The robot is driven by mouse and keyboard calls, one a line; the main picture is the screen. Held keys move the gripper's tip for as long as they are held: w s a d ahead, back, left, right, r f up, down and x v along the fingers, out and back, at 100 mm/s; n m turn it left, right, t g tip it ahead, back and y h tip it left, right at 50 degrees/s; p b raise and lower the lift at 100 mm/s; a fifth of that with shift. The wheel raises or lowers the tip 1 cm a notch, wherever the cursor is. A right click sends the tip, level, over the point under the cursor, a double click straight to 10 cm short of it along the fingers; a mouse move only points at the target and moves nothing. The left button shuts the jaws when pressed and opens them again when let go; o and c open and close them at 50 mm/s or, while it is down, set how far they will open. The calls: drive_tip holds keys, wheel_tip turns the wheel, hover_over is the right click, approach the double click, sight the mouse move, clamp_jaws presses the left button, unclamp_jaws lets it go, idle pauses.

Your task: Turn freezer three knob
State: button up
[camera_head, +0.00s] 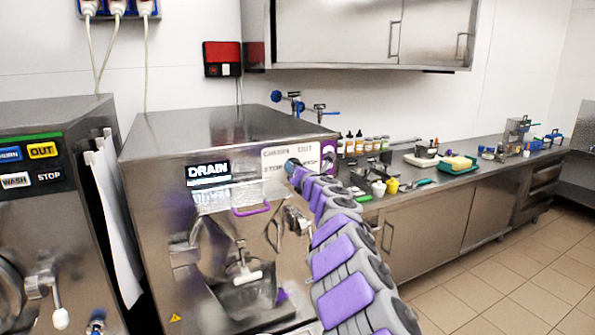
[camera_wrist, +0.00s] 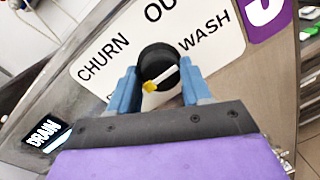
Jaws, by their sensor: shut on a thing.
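The freezer (camera_head: 150,200) with a purple number panel stands in the middle of the head view. Its round black knob (camera_wrist: 157,60) sits on a white label plate (camera_wrist: 95,60) reading CHURN, OUT and WASH; another label at lower left is mostly hidden. My gripper (camera_wrist: 160,82) is shut on the knob, with a blue finger on each side. In the head view my gripper (camera_head: 294,168) covers most of the knob.
Another freezer (camera_head: 45,200) stands close at left, with white sheets hanging in the gap. A steel counter (camera_head: 430,205) with bottles, a yellow cup (camera_head: 392,186) and a green tray (camera_head: 455,168) runs along the right. The tiled floor (camera_head: 490,285) in front is clear.

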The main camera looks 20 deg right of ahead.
drive_tip(key=shift+f, duration=0.15)
drive_tip(key=o, duration=1)
drive_tip(key=shift+d, duration=0.1)
drive_tip(key=shift+o, duration=0.2)
drive_tip(key=shift+w+f, duration=0.1)
drive_tip(key=shift+w, duration=0.25)
drive_tip(key=shift+s+a, duration=0.2)
drive_tip(key=s+a+p, duration=0.1)
drive_tip(key=s+p, duration=0.1)
drive_tip(key=s, duration=1.5)
